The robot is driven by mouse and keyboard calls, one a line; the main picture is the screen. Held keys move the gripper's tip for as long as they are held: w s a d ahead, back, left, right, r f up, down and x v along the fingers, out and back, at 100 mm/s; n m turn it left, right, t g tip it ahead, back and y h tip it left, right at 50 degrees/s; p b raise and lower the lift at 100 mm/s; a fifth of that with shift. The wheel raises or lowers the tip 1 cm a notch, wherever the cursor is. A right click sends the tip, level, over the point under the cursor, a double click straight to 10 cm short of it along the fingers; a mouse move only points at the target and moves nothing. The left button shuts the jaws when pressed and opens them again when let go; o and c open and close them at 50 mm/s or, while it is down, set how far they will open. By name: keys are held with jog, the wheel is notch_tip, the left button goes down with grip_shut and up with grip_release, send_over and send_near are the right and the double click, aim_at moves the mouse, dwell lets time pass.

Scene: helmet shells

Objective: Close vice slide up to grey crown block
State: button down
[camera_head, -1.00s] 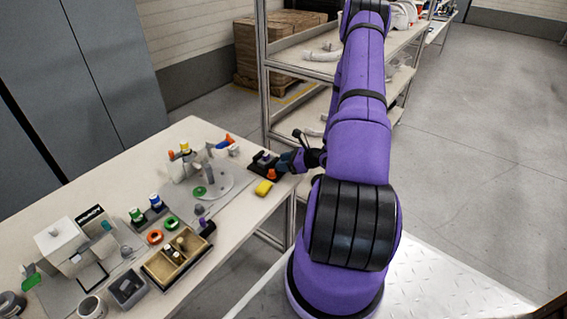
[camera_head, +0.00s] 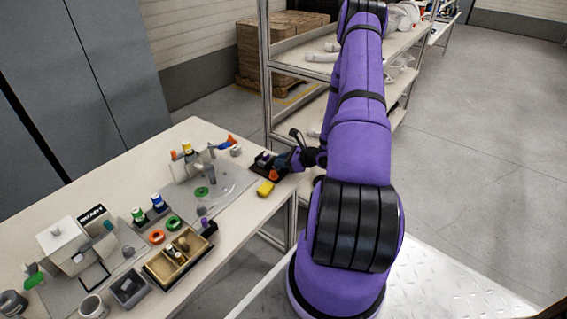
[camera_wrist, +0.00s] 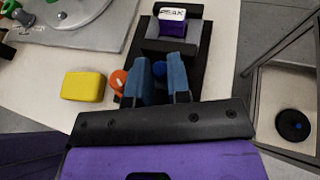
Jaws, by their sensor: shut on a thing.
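The vice (camera_wrist: 203,88) has a black base and stands near the table's right edge; it also shows in the head view (camera_head: 257,168). A grey block (camera_wrist: 184,31) with a white "PEAK" label and a purple part sits at its far end. A dark cross bar, seemingly the vice slide (camera_wrist: 168,47), lies on the near side of this block; I cannot tell if they touch. My gripper (camera_wrist: 161,72) has blue fingers reaching down over the vice. The knob's lower part is hidden.
An orange knob (camera_wrist: 118,82) is close to the left finger. A yellow block (camera_wrist: 83,86) lies left of the vice. A grey plate (camera_head: 228,186) with fixtures and a wooden tray (camera_head: 160,266) stand further left. The table edge is just right of the vice.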

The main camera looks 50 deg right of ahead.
jog(key=c, duration=1.1)
grip_release()
jog(key=shift+o, duration=0.2)
jog(key=shift+d, duration=0.1)
jog(key=v, duration=1)
jog(key=shift+s, duration=0.35)
jog(key=shift+r, duration=0.1)
